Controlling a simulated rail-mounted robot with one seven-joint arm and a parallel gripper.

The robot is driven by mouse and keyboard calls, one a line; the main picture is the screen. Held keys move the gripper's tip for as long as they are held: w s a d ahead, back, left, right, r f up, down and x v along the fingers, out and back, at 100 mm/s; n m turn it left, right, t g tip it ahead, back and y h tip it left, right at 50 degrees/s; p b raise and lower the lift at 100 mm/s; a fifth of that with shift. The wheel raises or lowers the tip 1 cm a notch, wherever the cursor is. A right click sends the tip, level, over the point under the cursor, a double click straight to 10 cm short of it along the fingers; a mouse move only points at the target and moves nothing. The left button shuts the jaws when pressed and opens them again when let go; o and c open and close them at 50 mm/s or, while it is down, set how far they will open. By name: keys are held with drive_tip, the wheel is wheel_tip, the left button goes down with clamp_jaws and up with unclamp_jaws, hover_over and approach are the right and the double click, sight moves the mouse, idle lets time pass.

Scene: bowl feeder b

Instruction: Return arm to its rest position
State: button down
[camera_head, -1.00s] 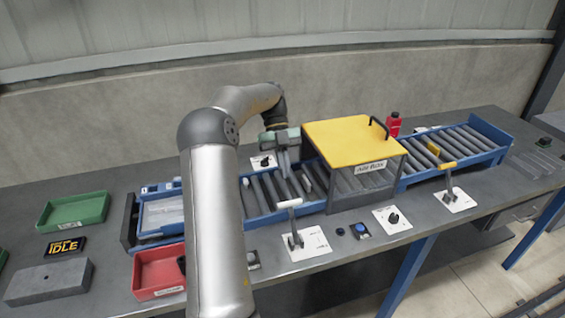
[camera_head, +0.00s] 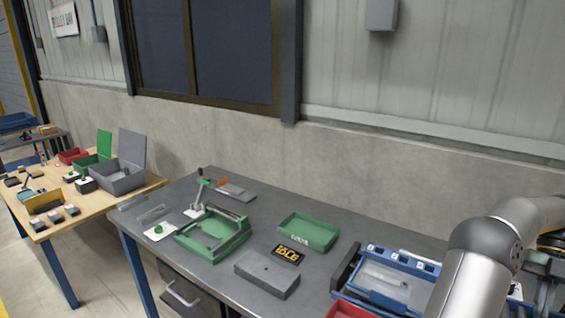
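My arm (camera_head: 472,270) stands at the right of the head view, rising from the bottom edge to a bent elbow and reaching right. Its wrist is cut by the right picture edge. My gripper lies beyond that edge, so its fingers and anything between them are hidden. The blue tray unit (camera_head: 388,278) is just left of my arm.
A green tray (camera_head: 308,232), a small display (camera_head: 289,254) with orange characters, a grey block (camera_head: 266,274) and a green fixture with a lever (camera_head: 213,234) stand on the dark bench. Left is a wooden table (camera_head: 90,204) with several boxes.

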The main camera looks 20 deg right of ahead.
drive_tip(key=w+a+r+n+t+h, duration=0.1)
drive_tip(key=w+a+n+h, duration=0.1)
drive_tip(key=w+a+n, duration=0.95)
drive_tip(key=w+a+r+n+t+h, duration=0.1)
drive_tip(key=w+a+r+n+h, duration=0.1)
drive_tip(key=w+a+n, duration=0.85)
drive_tip(key=s+a+f+n+t+h, duration=0.1)
drive_tip(key=s+a+n, duration=0.2)
drive_tip(key=a+n, duration=0.5)
drive_tip(key=s+a+f+n+t+h, duration=0.1)
drive_tip(key=s+a+f+n, duration=0.1)
drive_tip(key=a+n, duration=0.6)
drive_tip(key=s+a+f+n+t, duration=0.1)
drive_tip(key=s+a+n, duration=0.3)
drive_tip(key=a+n, duration=0.5)
drive_tip(key=a+f, duration=0.1)
drive_tip(key=a, duration=0.5)
drive_tip(key=shift+f+h, duration=0.25)
drive_tip(key=shift+h, duration=0.15)
